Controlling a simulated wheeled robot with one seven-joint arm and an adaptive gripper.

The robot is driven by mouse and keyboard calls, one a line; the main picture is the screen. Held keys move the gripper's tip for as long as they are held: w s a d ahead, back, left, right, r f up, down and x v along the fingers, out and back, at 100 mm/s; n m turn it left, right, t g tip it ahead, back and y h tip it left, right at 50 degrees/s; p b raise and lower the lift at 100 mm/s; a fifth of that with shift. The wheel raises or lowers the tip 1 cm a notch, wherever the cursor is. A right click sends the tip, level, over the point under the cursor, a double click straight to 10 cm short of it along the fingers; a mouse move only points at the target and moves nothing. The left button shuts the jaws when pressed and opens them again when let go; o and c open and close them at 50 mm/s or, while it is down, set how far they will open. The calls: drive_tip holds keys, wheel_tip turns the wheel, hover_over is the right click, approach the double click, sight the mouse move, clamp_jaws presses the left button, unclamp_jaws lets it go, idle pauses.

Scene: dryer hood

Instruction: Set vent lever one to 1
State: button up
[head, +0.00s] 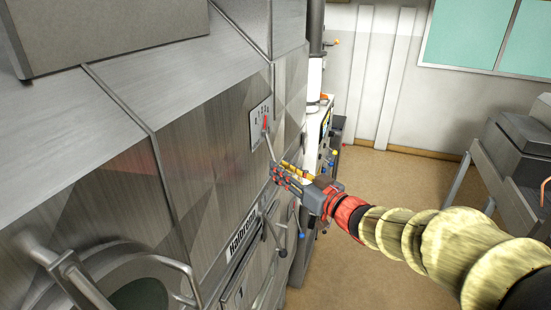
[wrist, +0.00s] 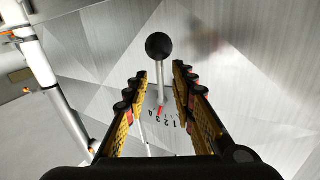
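The vent lever shows in the wrist view as a metal rod with a black ball knob (wrist: 159,46) and a red pointer at its base. Its numbered scale plate (wrist: 166,119) is behind it; I cannot tell surely which number the pointer marks. In the head view the plate (head: 260,121) and the lever's red part (head: 265,124) are on the steel front. My gripper (head: 277,170) is near the lever's lower end. In the wrist view its fingers (wrist: 160,75) are apart, one on each side of the rod, with no clear contact.
A second lever with a dark knob (head: 283,253) sticks out below, beside the nameplate (head: 242,236). A bent metal handle (head: 75,275) is at lower left. A white column (head: 314,80) and coloured knobs stand behind my gripper. The brown floor (head: 385,185) at right is open.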

sight(274, 159)
drive_tip(key=shift+p+x, duration=0.4)
drive_tip(key=shift+x, duration=1.6)
drive_tip(key=shift+c, duration=0.2)
clamp_jaws()
